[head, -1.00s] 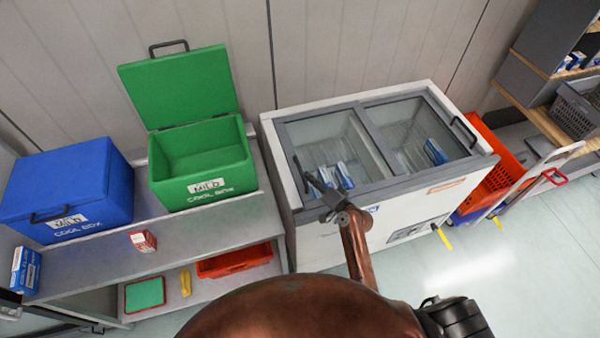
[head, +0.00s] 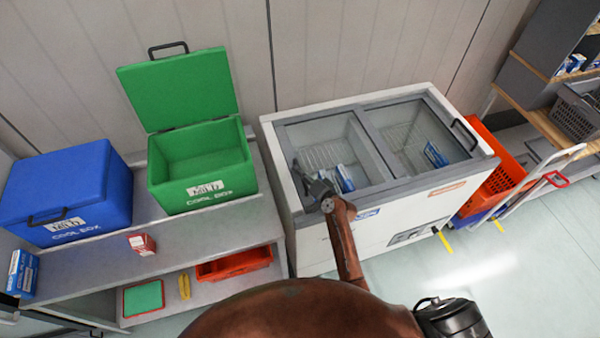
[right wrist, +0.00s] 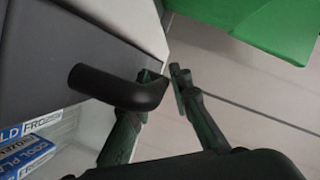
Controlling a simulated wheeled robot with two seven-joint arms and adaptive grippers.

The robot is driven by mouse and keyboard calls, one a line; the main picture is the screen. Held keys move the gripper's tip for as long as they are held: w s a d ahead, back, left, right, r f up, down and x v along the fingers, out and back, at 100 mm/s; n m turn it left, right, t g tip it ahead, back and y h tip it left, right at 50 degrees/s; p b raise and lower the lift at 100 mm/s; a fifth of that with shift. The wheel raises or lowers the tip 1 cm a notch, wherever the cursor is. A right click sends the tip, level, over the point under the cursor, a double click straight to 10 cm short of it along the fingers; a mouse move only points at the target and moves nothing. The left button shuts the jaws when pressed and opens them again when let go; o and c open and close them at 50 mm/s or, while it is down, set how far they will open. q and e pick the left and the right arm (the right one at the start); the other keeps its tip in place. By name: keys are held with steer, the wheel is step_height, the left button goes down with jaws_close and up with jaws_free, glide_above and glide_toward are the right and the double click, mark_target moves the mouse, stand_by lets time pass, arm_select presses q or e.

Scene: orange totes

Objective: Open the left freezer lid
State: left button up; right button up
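The chest freezer (head: 350,235) is white with two grey-framed glass lids. The left lid (head: 325,125) appears shut; blue and white packs (head: 343,177) show through its glass. Its black handle is mostly hidden by my gripper in the head view but is plain in the right wrist view (right wrist: 110,85). My right gripper (head: 303,175) is at the left lid's front left corner. In the right wrist view its fingers (right wrist: 166,78) stand apart beside the handle's bent end, one finger overlapping it. I cannot tell whether the handle lies between them. My left gripper is not in view.
The right lid (head: 415,135) has a black handle at its right end. An open green cool box (head: 200,175) and a blue cool box (head: 70,190) stand on the bench to the left. Orange crates (head: 490,180) stand to the right. The floor in front is clear.

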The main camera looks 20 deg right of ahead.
steer(key=shift+c, duration=0.4)
jaws_close()
